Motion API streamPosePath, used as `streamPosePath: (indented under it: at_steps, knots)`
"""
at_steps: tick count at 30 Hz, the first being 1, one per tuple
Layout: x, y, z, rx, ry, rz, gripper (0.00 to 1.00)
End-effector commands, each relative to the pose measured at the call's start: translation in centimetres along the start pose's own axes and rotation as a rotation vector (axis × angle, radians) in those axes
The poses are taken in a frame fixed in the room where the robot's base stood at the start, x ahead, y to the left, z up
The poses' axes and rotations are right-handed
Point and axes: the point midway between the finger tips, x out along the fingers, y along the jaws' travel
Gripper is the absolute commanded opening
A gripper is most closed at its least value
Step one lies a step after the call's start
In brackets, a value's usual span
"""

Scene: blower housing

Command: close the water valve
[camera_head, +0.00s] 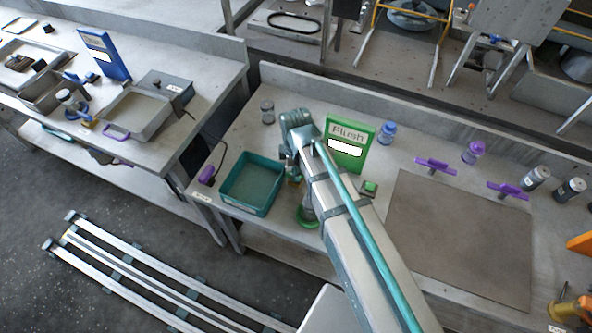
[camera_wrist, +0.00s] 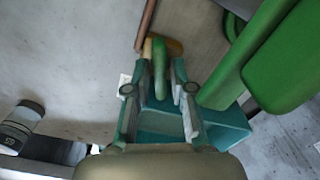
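The water valve's green lever (camera_wrist: 159,68) stands between the fingers of my gripper (camera_wrist: 158,72) in the wrist view. Its brass-coloured body (camera_wrist: 168,46) is just beyond the fingertips, beside a copper-coloured pipe (camera_wrist: 146,25). The fingers are apart, one on each side of the lever. A small gap shows on the left; whether the right finger touches it is hard to tell. In the head view my gripper (camera_head: 291,168) points down beside the teal tray, and my arm hides most of the valve.
The teal tray (camera_head: 228,197) lies left of my gripper. A green Flush sign (camera_head: 348,146) stands close on the right. A blue-capped bottle (camera_head: 387,133) is behind it, and a glass jar (camera_head: 267,111) is behind left. A brown mat (camera_head: 459,239) lies to the right.

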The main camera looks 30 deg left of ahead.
Motion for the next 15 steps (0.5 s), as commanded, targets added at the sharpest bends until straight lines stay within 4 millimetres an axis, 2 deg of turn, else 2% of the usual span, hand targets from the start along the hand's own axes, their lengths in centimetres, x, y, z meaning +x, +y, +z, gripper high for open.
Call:
streamPosePath:
  at_steps: [1, 3, 10, 15]
  knots:
    - [-0.01, 0.00, 0.00, 0.000, 0.000, 0.000, 0.10]
    - [-0.01, 0.00, 0.00, 0.000, 0.000, 0.000, 0.00]
    - [0.01, 0.00, 0.00, 0.011, 0.000, 0.000, 0.00]
    - [0.09, 0.02, -0.01, 0.126, 0.000, 0.001, 0.00]
